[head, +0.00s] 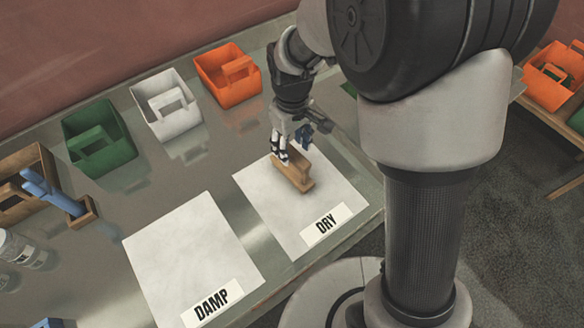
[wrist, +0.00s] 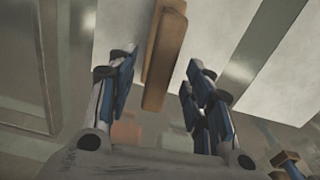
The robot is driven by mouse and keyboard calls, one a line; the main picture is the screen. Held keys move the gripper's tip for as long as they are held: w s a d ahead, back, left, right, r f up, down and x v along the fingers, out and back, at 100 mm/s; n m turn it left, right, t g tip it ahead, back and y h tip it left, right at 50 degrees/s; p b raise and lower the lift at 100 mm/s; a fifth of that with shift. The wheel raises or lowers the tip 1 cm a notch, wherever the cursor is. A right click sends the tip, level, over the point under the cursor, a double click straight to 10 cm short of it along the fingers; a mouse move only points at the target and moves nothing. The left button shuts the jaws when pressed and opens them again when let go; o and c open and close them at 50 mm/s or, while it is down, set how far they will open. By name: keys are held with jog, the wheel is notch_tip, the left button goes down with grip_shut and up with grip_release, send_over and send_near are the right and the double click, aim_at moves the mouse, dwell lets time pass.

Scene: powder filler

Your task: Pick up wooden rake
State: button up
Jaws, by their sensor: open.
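The wooden rake (head: 293,172), a brown wooden piece, sits on the white sheet marked DRY (head: 330,195). In the wrist view its long wooden body (wrist: 163,55) runs between my fingers, with space visible on both sides. My gripper (head: 292,146) is open, low over the far end of the rake; its fingers partly hide that end. The wrist view shows the blue-padded fingertips (wrist: 160,68) apart, one on each side of the wood. I cannot tell whether any finger touches it.
A sheet marked DAMP (head: 190,250) lies to the left. Green (head: 108,158), white (head: 180,130) and orange (head: 238,97) bins line the back. Bare bench lies between the bins and sheets.

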aim_at(292, 151)
notch_tip(292, 151, down, 4)
jog(key=shift+r+b, duration=0.1)
jog(key=shift+b, duration=0.45)
jog(key=shift+c, duration=0.4)
grip_shut()
